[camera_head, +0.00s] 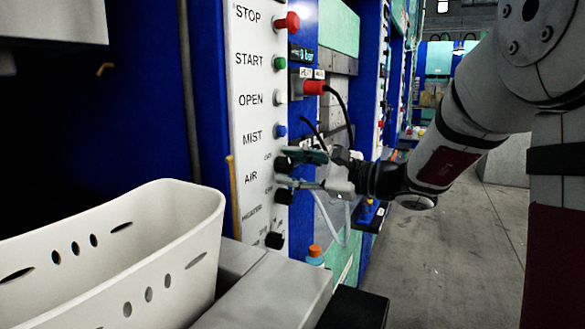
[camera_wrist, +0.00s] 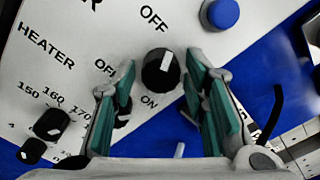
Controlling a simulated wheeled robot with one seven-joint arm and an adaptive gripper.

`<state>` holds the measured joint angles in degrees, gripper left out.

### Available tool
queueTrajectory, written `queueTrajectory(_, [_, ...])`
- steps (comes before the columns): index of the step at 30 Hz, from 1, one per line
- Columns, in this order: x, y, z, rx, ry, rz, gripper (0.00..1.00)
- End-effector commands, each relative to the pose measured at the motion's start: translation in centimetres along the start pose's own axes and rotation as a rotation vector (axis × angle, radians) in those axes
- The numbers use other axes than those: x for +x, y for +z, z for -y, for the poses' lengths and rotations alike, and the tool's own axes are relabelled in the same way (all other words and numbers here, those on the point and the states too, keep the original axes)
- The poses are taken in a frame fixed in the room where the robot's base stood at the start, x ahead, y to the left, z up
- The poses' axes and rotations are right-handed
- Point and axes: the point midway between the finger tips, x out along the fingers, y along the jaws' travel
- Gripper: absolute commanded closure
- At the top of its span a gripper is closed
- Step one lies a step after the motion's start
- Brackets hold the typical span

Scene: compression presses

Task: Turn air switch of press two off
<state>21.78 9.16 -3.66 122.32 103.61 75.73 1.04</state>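The black air knob (camera_wrist: 162,73) is in the wrist view, with a white mark on the upper part of its face. An OFF label lies above it and an ON label below it. My gripper (camera_wrist: 158,88) is open, with one teal-padded finger on each side of the knob; contact with either finger does not show. In the head view my gripper (camera_head: 305,170) is at the press panel (camera_head: 250,120), beside the AIR label. There the air knob (camera_head: 282,164) is partly hidden by the fingers.
A second black knob (camera_wrist: 122,115) is partly behind the left finger. The heater dial (camera_wrist: 50,125) and a blue button (camera_wrist: 220,12) are nearby. A red button (camera_head: 288,22) and green button (camera_head: 280,63) sit higher. A white bin (camera_head: 120,255) stands in front; open floor (camera_head: 470,260) lies right.

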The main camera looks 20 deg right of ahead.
Motion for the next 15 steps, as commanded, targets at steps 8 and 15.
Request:
queueTrajectory(8, [0.0, 0.0, 0.0, 0.001, -0.001, 0.001, 0.53])
queueTrajectory(15, [-2.1, 0.0, 0.1, 0.000, -0.003, -0.002, 0.53])
